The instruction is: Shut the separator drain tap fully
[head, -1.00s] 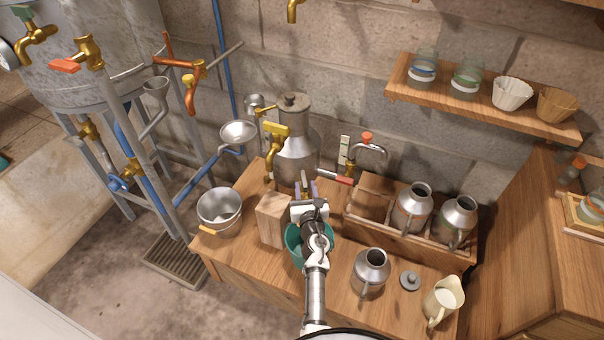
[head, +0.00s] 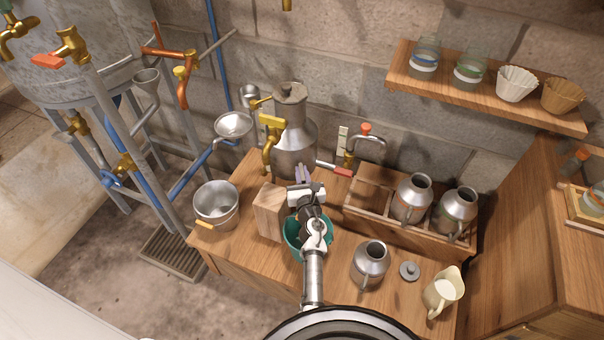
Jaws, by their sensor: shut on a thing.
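The separator (head: 295,135) is a grey metal can with a lidded top, at the back of the wooden bench. A brass tap (head: 269,132) is on its upper left side. A metal rod with a red end (head: 343,172) sticks out right of the fingers. I cannot tell whether it belongs to the drain tap.
A wooden block (head: 269,211) and a green bowl (head: 294,238) are close to my arm. A steel pail (head: 217,203) stands left. A wooden rack (head: 376,200) with metal jugs is right. A loose jug (head: 369,266) and cream pitcher (head: 443,291) stand at the front right.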

